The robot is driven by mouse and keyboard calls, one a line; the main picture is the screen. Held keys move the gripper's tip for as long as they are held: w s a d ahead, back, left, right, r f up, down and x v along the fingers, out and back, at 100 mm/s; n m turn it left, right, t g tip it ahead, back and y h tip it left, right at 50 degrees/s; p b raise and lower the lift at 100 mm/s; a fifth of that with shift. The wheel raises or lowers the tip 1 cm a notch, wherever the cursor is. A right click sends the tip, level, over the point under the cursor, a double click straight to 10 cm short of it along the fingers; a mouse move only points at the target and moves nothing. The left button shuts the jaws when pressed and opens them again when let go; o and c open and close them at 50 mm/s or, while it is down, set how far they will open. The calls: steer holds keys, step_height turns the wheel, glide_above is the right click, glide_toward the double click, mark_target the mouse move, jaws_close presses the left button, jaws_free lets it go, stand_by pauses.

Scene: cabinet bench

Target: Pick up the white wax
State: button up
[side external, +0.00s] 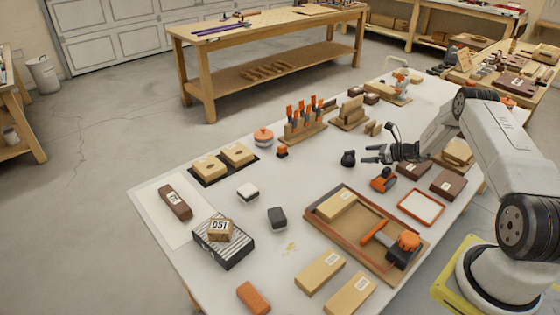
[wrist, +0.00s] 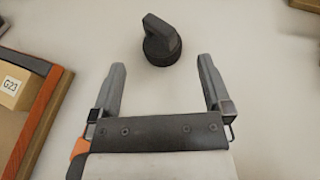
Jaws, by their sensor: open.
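A small white block (side external: 248,193) with a darker lower part sits on the white table, left of centre in the side view; it looks like the white wax, but I see no readable label. A similar dark grey block (side external: 277,218) is to its lower right. My gripper (side external: 370,154) is open and empty above the right half of the table, well to the right of the white block. In the wrist view my gripper (wrist: 162,75) has its fingers apart, with a black knobbed object (wrist: 160,42) just beyond the tips. The white block is not in the wrist view.
The black knobbed object (side external: 348,158) stands by my gripper. An orange tool (side external: 383,179) lies below it. A wooden tray (side external: 318,216) holds a block and an orange-handled tool. A striped box (side external: 222,243) carries a wooden block. Orange-handled tools (side external: 303,120) stand in a rack.

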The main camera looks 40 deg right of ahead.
step_height(320, 180, up, 6)
steer(key=n+g+y, duration=0.8)
steer(key=n, duration=0.1)
glide_toward(251, 188)
step_height(251, 188, up, 4)
steer(key=a, duration=0.2)
steer(key=f, duration=0.3)
steer(key=shift+w+d, duration=0.2)
steer(key=shift+w, duration=0.05)
steer(key=shift+f+h, duration=0.3)
steer(key=shift+f, duration=0.45)
steer(key=shift+x, duration=1.3)
steer(key=shift+x, duration=2.55)
